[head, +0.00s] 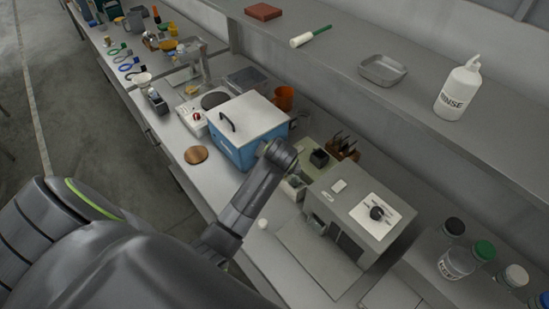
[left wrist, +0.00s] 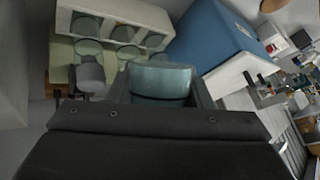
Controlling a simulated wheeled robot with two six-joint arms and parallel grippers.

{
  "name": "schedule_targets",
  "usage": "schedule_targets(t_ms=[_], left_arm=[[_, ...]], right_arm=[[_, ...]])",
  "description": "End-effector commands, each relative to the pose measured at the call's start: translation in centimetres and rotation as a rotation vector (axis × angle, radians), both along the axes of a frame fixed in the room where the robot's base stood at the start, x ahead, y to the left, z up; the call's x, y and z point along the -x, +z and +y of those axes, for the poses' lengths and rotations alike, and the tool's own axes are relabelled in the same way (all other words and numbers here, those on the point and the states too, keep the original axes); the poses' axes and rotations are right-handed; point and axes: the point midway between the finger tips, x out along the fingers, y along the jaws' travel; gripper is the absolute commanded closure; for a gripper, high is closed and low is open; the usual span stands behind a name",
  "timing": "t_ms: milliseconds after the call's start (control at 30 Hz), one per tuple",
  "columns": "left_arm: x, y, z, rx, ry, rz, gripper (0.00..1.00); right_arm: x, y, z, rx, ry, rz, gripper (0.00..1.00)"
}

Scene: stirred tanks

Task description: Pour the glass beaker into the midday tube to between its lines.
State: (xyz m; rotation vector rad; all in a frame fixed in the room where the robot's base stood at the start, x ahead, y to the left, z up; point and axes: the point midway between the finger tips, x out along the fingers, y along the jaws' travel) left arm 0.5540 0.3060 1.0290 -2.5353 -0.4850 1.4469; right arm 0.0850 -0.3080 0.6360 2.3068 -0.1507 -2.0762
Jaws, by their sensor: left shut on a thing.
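In the left wrist view, my left gripper (left wrist: 160,98) is shut on the glass beaker (left wrist: 162,80), a teal-tinted clear vessel between the fingers. Just beyond it is a pale rack (left wrist: 112,9) with several round clear glass tubes (left wrist: 125,34). The beaker appears beside the rack's near row; I cannot tell the height between them. No liquid level, lines or labels can be read, so I cannot tell which tube is the midday one. My right gripper is out of view.
A blue box with a white lid (head: 247,116) stands close left of the rack. A grey machine (head: 359,212) stands to its right. A dark block (head: 320,158) and an orange cup (head: 284,97) are behind. A shelf with a rinse bottle (head: 458,92) runs along the back.

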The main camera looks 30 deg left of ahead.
Motion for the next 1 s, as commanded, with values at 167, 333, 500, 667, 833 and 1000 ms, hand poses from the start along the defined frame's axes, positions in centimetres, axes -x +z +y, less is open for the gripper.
schedule_targets(t_ms=[167,333,500,667,833,1000], left_arm=[[0.05,0.17,0.03,-0.020,0.000,0.089,0.80],[0.19,0.12,0.06,-0.048,-0.001,0.213,0.80],[0.31,-0.01,0.08,-0.087,-0.001,0.388,0.80],[0.37,-0.16,0.10,-0.123,0.001,0.549,0.80],[0.41,-0.14,0.14,-0.141,0.000,0.631,0.80],[0.34,0.07,0.11,-0.150,0.000,0.667,0.80]], right_arm=[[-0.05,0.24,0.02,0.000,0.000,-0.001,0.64],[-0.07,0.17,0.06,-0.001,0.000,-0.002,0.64],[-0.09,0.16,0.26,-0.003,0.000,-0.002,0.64],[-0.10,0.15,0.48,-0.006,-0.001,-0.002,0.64],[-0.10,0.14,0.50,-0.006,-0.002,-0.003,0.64],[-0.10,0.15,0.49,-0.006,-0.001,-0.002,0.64]])
